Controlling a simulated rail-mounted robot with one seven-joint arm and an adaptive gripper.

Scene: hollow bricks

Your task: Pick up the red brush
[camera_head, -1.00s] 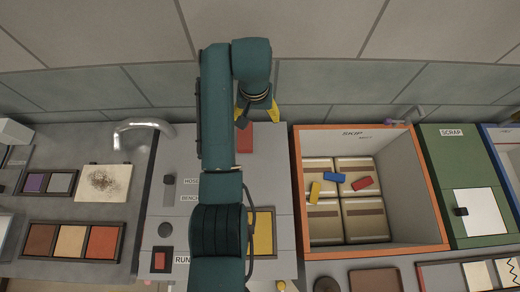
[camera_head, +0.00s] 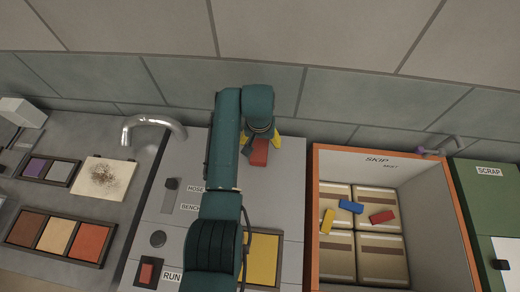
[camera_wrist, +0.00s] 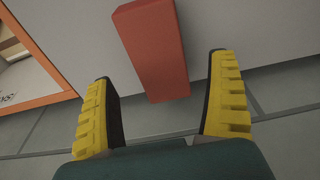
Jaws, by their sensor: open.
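A plain red block (camera_head: 260,153) stands on the grey bench top near the back wall. My gripper (camera_head: 261,143) is at its far end in the head view, open, with yellow fingertips. In the wrist view the red block (camera_wrist: 155,45) lies ahead, between the lines of my two open fingers (camera_wrist: 162,70), with nothing held. Whether the fingers overlap its sides in depth I cannot tell. A smaller red piece (camera_head: 382,217) lies on boxes in the orange-rimmed skip. No bristles show on either red thing, so I cannot tell which is the brush.
The skip (camera_head: 316,225) also holds a yellow piece (camera_head: 327,220) and a blue piece (camera_head: 351,207). A tap (camera_head: 150,123) rises at the left, beside colour sample trays (camera_head: 110,232). A green scrap bin (camera_head: 480,205) stands at the right. The tiled wall is close behind.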

